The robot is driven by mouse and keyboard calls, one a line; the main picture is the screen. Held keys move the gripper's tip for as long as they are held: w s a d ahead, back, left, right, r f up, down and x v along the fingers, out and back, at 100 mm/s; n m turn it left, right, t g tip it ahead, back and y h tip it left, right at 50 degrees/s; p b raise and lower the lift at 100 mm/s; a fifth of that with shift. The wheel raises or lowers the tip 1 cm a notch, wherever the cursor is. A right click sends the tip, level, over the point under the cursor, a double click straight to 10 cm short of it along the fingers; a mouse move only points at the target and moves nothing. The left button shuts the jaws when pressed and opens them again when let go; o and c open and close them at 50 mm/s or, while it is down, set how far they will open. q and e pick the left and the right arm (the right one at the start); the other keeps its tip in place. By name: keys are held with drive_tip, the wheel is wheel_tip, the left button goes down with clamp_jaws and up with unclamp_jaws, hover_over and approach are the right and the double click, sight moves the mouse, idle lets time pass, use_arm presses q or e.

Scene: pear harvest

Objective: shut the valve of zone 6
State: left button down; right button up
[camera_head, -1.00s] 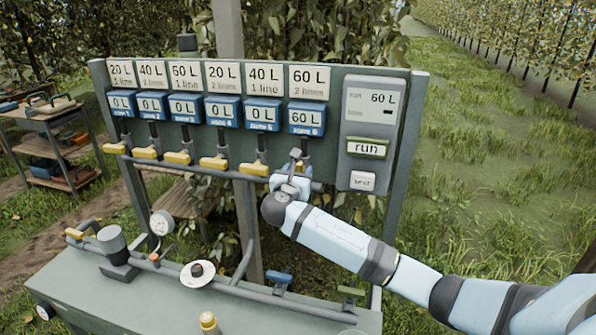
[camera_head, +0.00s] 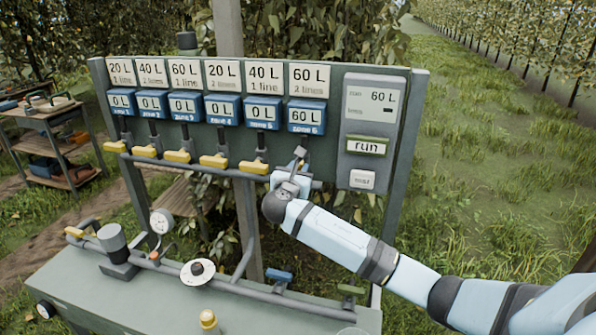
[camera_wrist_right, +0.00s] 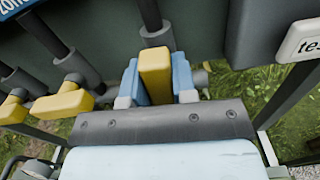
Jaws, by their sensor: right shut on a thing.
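My right gripper (camera_head: 290,184) is at the valve under the zone 6 display (camera_head: 306,117), which reads 60 L. In the right wrist view its two blue fingers (camera_wrist_right: 156,82) are shut on the yellow handle of the zone 6 valve (camera_wrist_right: 155,74), one on each side. In the head view the gripper hides most of this handle. The grey pipe above it shows in the wrist view (camera_wrist_right: 156,32). The card above the display (camera_head: 309,80) reads 60 L, 2 lines. My left gripper is not in view.
Several other yellow valve handles sit in a row to the left, the nearest being zone 5 (camera_head: 254,167); their displays read 0 L. The control box (camera_head: 357,168) with run (camera_head: 366,146) and test buttons is at right. A bench with pipes (camera_head: 150,300) stands below.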

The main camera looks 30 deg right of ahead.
drive_tip(key=m, duration=0.4)
drive_tip(key=shift+s+d+f+b, duration=0.1)
drive_tip(key=shift+s+f+b, duration=0.1)
drive_tip(key=shift+b, duration=0.15)
drive_tip(key=m, duration=0.2)
drive_tip(key=m+b, duration=0.1)
drive_tip(key=shift+s+d+f+m, duration=0.1)
drive_tip(key=shift+f+m, duration=0.1)
drive_tip(key=shift+m, duration=0.2)
drive_tip(key=m+b, duration=0.2)
drive_tip(key=m, duration=0.1)
drive_tip(key=m+b, duration=0.1)
drive_tip(key=shift+s+f+m, duration=0.1)
drive_tip(key=shift+f+m, duration=0.15)
drive_tip(key=shift+m, duration=0.05)
drive_tip(key=m+b, duration=0.3)
drive_tip(key=m, duration=0.1)
drive_tip(key=shift+d+f+m, duration=0.1)
drive_tip(key=shift+m, duration=0.2)
drive_tip(key=o, duration=0.9)
